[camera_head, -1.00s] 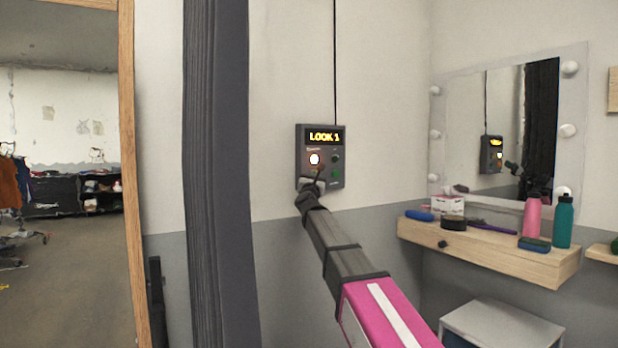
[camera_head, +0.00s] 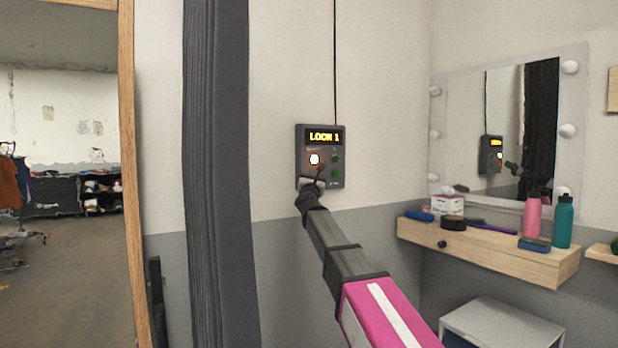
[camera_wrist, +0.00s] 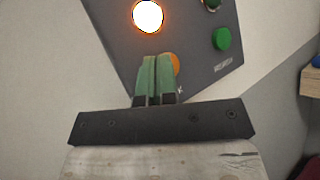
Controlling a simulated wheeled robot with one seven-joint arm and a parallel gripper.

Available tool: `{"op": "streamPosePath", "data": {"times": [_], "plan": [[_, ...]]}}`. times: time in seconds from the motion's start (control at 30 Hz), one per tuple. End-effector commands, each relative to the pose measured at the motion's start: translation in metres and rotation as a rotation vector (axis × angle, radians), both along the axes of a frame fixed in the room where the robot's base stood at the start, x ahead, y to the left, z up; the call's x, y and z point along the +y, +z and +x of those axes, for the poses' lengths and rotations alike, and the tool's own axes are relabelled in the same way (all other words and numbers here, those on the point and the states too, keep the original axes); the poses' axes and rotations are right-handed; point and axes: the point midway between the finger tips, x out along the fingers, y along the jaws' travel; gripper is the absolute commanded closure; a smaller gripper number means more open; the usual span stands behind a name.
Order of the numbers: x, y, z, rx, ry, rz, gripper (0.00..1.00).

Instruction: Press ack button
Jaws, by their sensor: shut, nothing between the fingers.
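A green button (camera_wrist: 221,39) is at the right. An orange button (camera_wrist: 175,63) is partly hidden behind my fingers; a small label by it seems to end in K. My gripper (camera_wrist: 153,62) is shut and empty, its green fingertips over the lower part of the panel, in front of the orange button. I cannot tell whether they touch it.
A cable runs up from the box. A dark curtain (camera_head: 217,180) hangs to the left. A wooden shelf (camera_head: 500,256) with bottles and small items is at the right under a bulb-lined mirror (camera_head: 462,110). A white-topped unit (camera_head: 505,325) stands below.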

Motion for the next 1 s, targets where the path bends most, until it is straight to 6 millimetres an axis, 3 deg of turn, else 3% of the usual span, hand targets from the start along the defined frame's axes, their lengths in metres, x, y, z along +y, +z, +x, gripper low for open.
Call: {"op": "streamPosePath", "data": {"times": [0.57,1.0], "plan": [[0.0,0.0,0.001,0.0,0.0,0.0,1.0],[-0.01,0.0,0.014,0.0,0.0,-0.001,1.0]]}}
